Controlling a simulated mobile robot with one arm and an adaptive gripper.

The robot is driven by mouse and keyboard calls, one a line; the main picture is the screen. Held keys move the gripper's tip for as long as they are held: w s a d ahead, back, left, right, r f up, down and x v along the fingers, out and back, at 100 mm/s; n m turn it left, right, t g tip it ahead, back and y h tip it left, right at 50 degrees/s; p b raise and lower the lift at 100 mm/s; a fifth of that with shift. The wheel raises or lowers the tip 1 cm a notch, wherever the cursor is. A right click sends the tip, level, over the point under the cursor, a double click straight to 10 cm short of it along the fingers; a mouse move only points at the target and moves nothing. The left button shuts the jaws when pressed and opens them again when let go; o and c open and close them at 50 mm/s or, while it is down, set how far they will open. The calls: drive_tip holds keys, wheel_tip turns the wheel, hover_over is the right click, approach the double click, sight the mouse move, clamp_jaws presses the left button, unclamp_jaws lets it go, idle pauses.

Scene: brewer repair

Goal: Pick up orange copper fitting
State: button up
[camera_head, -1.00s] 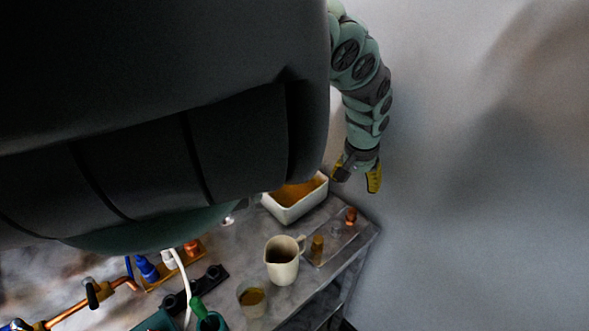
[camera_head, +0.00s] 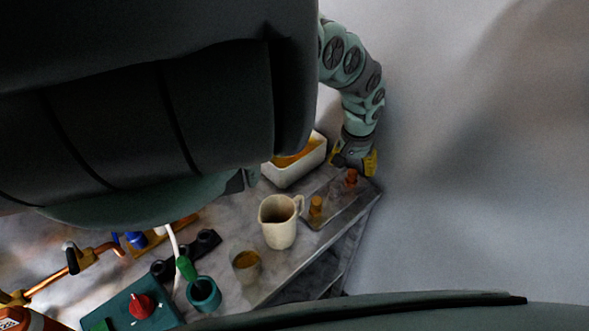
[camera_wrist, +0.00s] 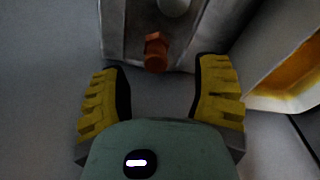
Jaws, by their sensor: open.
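The orange copper fitting (camera_head: 352,177) stands near the far right end of the table, on a small tray (camera_head: 337,207). In the wrist view the fitting (camera_wrist: 156,52) shows as a hex-headed orange piece just beyond my fingertips, roughly midway between them. My gripper (camera_head: 354,163) is over the table's right end, very close to the fitting in the head view. In the wrist view my gripper (camera_wrist: 160,92) has its yellow ribbed fingers wide apart, with nothing between them. A second, brass-coloured fitting (camera_head: 316,206) stands on the tray's left part.
A white bin (camera_head: 291,172) with orange-brown contents stands left of my gripper; its edge is at right in the wrist view (camera_wrist: 283,103). A cream pitcher (camera_head: 279,230), a small cup (camera_head: 246,262) and a green panel with a red knob (camera_head: 141,304) are nearer. The table edge is close on the right.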

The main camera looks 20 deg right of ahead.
sight(353, 172)
drive_tip(key=f, duration=0.1)
drive_tip(key=d+f, duration=0.1)
drive_tip(key=shift+s+f, duration=0.15)
drive_tip(key=shift+f, duration=0.25)
drive_tip(key=shift+w+a+f, duration=0.1)
drive_tip(key=shift+w+f, duration=0.1)
drive_tip(key=shift+f, duration=0.65)
clamp_jaws()
